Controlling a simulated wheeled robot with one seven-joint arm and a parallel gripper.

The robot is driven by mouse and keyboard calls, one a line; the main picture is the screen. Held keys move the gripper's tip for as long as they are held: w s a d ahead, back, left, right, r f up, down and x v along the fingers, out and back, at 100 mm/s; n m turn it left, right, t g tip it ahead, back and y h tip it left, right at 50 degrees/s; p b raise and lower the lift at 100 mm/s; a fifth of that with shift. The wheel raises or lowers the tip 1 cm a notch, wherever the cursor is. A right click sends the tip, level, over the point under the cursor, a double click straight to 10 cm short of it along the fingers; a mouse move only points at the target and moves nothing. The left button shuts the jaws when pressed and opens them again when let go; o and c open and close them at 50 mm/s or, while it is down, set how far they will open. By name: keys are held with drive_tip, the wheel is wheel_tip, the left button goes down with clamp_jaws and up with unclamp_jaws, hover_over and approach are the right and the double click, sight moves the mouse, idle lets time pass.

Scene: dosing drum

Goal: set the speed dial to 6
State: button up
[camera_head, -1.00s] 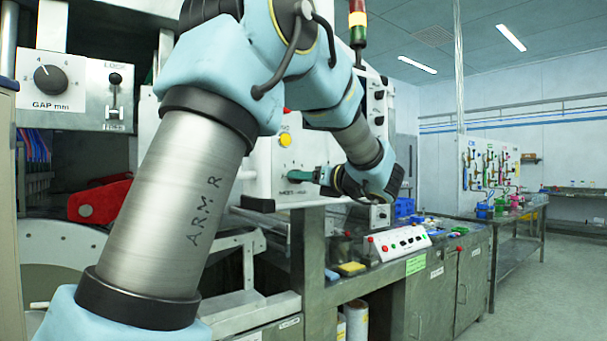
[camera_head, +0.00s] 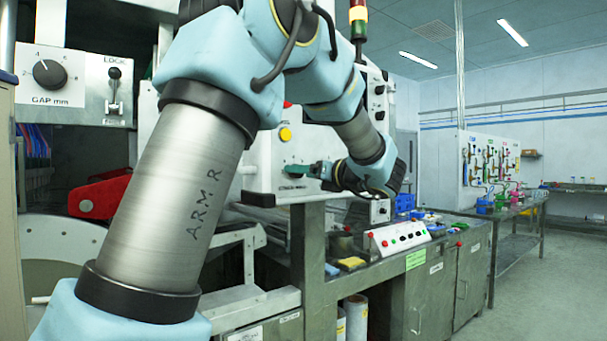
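The speed dial is not readable in this view. My gripper (camera_head: 299,171) is small and far off, at the end of my arm, with teal fingers against the lower part of a pale machine panel (camera_head: 262,165). I cannot tell whether the fingers touch a dial or are open or shut. Whatever lies behind them on the panel is hidden. A small dark label (camera_head: 292,188), too small to read, is just below the fingers. A yellow button (camera_head: 285,134) is above them.
A black GAP mm dial (camera_head: 49,73) and a LOCK lever (camera_head: 114,85) are on a left panel. A red part (camera_head: 100,196) is below. A bench with a white button box (camera_head: 399,237) stands at right. The floor at far right is clear.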

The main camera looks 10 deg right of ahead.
drive_tip(key=b+v, duration=0.3)
drive_tip(key=v, duration=0.7)
drive_tip(key=shift+s, duration=0.25)
drive_tip(key=a+f+n+g+h, duration=0.1)
drive_tip(key=a+f+n+g, duration=0.8)
drive_tip(key=a+f, duration=0.95)
drive_tip(key=s+a+f+n+g+h, duration=0.2)
drive_tip(key=s+a+f+n+h, duration=0.2)
drive_tip(key=n, duration=0.7)
drive_tip(key=s+a+f+n+g+h, duration=0.3)
drive_tip(key=s+f+n, duration=0.5)
drive_tip(key=f+n, duration=0.3)
wheel_tip(320, 180, down, 2)
drive_tip(key=shift+a+f+n+h, duration=0.15)
drive_tip(key=shift+a+n+h, duration=0.15)
drive_tip(key=shift+a+h, duration=0.25)
